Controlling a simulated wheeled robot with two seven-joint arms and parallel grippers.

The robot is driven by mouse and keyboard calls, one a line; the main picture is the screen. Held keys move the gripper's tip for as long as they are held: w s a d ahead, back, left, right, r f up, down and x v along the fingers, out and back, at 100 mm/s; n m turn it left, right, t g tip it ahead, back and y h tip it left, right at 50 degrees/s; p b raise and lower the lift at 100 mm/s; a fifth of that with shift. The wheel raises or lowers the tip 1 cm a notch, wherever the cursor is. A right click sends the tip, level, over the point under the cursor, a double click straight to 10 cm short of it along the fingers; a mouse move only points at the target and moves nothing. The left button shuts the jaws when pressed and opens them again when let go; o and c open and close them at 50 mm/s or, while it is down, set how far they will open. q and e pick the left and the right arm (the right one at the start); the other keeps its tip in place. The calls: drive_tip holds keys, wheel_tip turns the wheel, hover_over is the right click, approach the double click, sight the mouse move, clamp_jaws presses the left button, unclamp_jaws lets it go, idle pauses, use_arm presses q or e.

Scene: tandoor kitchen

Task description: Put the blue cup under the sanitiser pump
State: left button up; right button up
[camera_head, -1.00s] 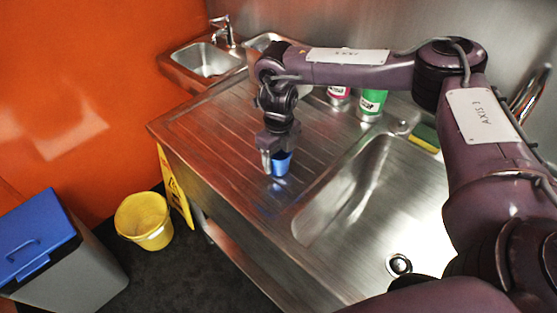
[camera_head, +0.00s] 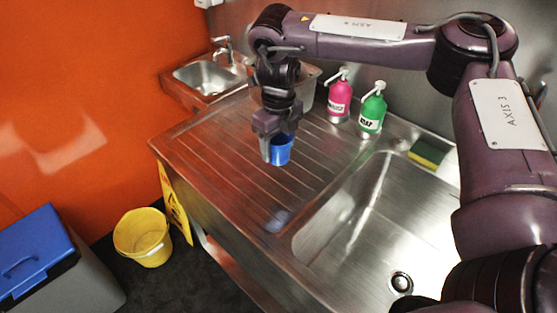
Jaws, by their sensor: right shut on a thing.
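The blue cup (camera_head: 280,150) is held upright in my right gripper (camera_head: 273,147), which is shut on its left side and comes down from above. The cup is above the ribbed drainboard, apart from the metal; a blue reflection shows below it. A pink pump bottle (camera_head: 339,100) and a green pump bottle (camera_head: 371,112) stand at the back of the counter, right of the cup. The green label seems to read soap; the pink label is too small to read surely. My left gripper is not in view.
The ribbed drainboard (camera_head: 225,150) is clear around the cup. A sink basin (camera_head: 350,200) lies to the right, with a green and yellow sponge (camera_head: 427,153) behind it. A metal container (camera_head: 308,88) stands behind my gripper. A small hand basin (camera_head: 208,77) is back left.

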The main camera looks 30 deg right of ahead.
wheel_tip(320, 180, up, 9)
drive_tip(key=p, duration=0.1)
drive_tip(key=shift+r, duration=0.15)
drive_tip(key=a+r+n, duration=0.1)
drive_tip(key=a+n, duration=0.2)
drive_tip(key=n, duration=1.3)
drive_tip(key=a+r+n, duration=0.2)
drive_tip(key=a+n, duration=0.1)
drive_tip(key=n, duration=1.3)
drive_tip(key=shift+a+r+n, duration=0.3)
drive_tip(key=shift+a+n, duration=0.05)
drive_tip(key=shift+n, duration=0.05)
drive_tip(key=shift+s, duration=0.15)
